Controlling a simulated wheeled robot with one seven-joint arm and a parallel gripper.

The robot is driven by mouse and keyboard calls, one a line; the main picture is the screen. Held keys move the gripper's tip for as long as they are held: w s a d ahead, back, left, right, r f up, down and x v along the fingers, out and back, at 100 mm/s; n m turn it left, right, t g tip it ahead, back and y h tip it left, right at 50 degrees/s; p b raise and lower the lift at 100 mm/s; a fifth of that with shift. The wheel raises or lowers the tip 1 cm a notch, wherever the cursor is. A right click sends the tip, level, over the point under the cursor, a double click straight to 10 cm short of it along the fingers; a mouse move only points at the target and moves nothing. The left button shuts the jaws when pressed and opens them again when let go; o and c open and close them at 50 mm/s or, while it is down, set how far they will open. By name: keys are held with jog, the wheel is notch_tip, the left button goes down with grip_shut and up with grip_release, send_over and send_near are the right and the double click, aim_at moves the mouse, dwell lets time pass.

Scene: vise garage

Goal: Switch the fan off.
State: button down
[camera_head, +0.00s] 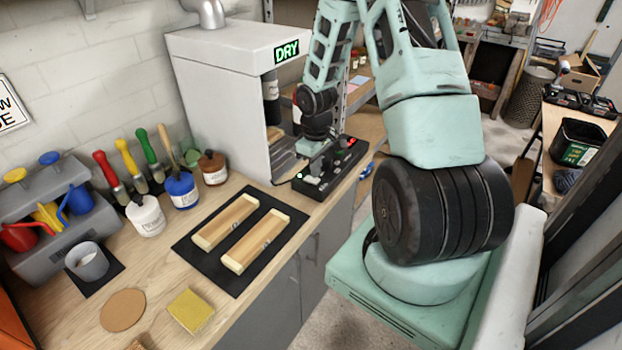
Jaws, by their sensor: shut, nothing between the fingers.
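A grey-white cabinet (215,85) with a lit green DRY sign (287,51) stands at the back of the workbench. A black control panel (325,186) with small round parts and a red light (351,142) lies at its front right, by the bench edge. My gripper (303,178) is shut and empty, low over the left part of this panel. I cannot tell whether it touches the panel. The fan itself cannot be made out, and my gripper and arm hide part of the panel and the cabinet opening.
Two wooden pieces (240,233) lie on a black mat (200,254) in front of the cabinet. Jars, brushes and a grey caddy (40,260) with coloured cups stand at the left. A yellow sponge (190,311) and a round cork mat (123,310) lie near the front edge.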

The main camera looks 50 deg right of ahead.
aim_at(315, 180)
jog(key=shift+f+b, duration=0.65)
jog(key=shift+f, duration=0.3)
dwell(0.5)
jog(key=shift+r, duration=0.1)
notch_tip(315, 180, up, 7)
jog(key=p, duration=0.6)
jog(key=shift+p, duration=0.35)
dwell(0.3)
jog(key=a+r+n+b, duration=0.2)
jog(key=a+r+b, duration=0.15)
jog(key=a, duration=0.95)
jog(key=a+r+n+b, duration=0.15)
jog(key=a+r, duration=0.25)
jog(key=a, duration=0.9)
jog(key=s+a+r+n+b, duration=0.3)
jog(key=s+a, duration=1.1)
jog(key=s, duration=0.3)
jog(key=shift+a+r+y+b, duration=0.2)
jog(key=shift+a+y+b, duration=0.1)
jog(key=shift+a+b, duration=0.05)
